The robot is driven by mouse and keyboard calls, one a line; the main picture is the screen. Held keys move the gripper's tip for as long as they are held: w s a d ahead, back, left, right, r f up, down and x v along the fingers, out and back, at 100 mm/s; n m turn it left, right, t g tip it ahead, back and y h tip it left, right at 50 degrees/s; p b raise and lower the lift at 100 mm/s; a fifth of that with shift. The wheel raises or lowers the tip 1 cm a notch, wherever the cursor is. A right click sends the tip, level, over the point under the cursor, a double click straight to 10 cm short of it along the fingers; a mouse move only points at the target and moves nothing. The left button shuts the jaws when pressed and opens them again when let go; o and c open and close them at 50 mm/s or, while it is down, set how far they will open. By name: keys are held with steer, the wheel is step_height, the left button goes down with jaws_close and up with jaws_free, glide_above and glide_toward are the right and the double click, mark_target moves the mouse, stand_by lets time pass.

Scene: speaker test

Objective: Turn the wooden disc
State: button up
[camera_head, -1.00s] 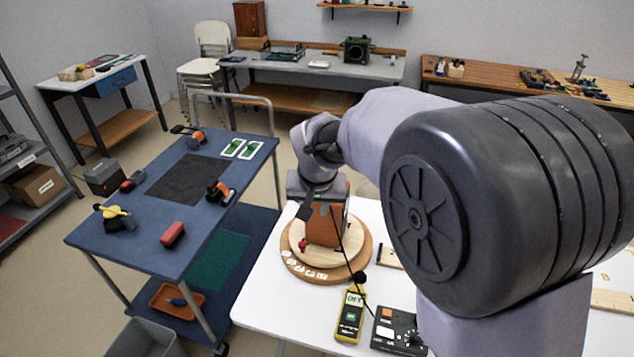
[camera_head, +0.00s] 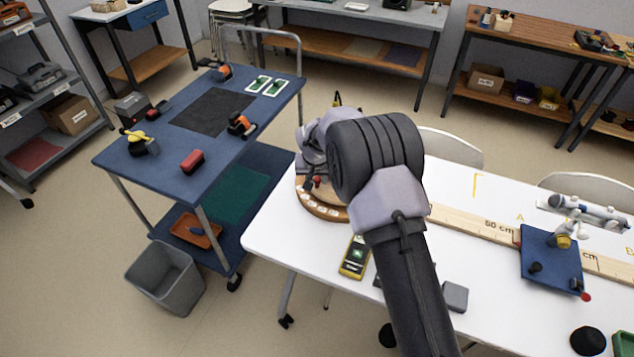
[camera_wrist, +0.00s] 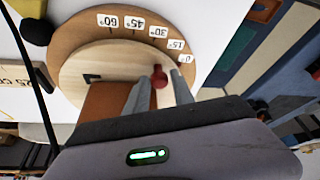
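The pale round wooden disc (camera_wrist: 80,62) lies on a wider brown wooden base (camera_wrist: 70,35) with angle labels from 0° to 60°. A red knob (camera_wrist: 158,76) stands near the disc's edge, by the 0° and 15° labels. A brown box (camera_wrist: 105,105) stands on the disc, partly hidden by my gripper. My gripper (camera_wrist: 158,80) is open, one grey finger on each side of the knob with gaps visible. In the head view, my arm covers most of the disc and the gripper; the knob (camera_head: 316,182) and base rim (camera_head: 325,210) show.
A yellow meter (camera_head: 355,257) lies on the white table (camera_head: 285,245) in front of the base. A long ruler (camera_head: 480,228) and a blue board (camera_head: 552,258) lie to the right. A blue cart (camera_head: 165,165) stands left, across a narrow gap.

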steer(key=shift+w+f, duration=0.15)
steer(key=shift+f, duration=0.3)
steer(key=shift+c, duration=0.4)
jaws_close()
stand_by(0.8)
